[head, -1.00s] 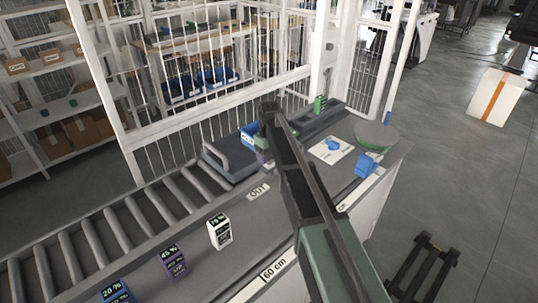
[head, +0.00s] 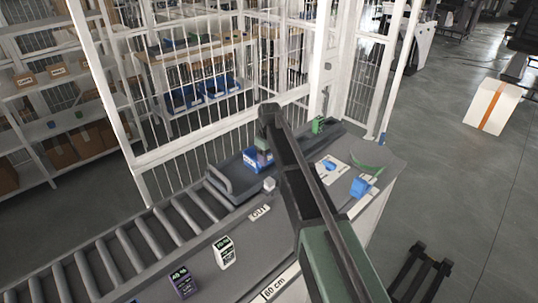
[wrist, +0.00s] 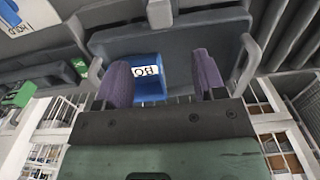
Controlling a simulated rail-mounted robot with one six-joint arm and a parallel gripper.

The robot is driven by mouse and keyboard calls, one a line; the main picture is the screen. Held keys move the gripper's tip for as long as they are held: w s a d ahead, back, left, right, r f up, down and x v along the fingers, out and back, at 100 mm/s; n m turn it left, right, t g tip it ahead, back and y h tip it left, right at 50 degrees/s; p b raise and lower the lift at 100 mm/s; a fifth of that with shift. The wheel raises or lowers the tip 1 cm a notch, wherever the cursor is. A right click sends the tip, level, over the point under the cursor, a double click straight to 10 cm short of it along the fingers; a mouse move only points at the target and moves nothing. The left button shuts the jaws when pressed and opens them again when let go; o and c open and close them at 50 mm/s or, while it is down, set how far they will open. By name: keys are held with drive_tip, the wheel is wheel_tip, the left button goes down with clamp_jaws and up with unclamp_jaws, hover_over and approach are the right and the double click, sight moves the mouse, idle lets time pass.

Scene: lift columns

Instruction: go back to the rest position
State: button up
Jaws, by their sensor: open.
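My gripper (wrist: 162,80) is open, its two purple fingers apart with nothing held between them. In the wrist view a blue bin (wrist: 150,88) with a partly hidden white label shows beyond and between the fingers. In the head view my gripper (head: 262,147) hangs from the end of my arm, over or just in front of the blue bin (head: 254,165); the fingertips are too small there to tell touching from apart.
A grey railed tray (head: 222,184) and rollers (head: 122,235) lie left of the bin. A small pale block (head: 269,184) is near. White (head: 224,252) and purple (head: 182,282) display boxes stand in front. A blue object (head: 360,187) and green dish (head: 368,163) are right. White fencing stands behind.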

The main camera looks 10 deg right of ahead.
drive_tip(key=s+f+m+b, duration=0.3)
drive_tip(key=s+m, duration=0.3)
drive_tip(key=s, duration=2.4)
drive_tip(key=shift+s+d+f, duration=0.2)
drive_tip(key=shift+s+d, duration=0.05)
drive_tip(key=shift+s, duration=0.05)
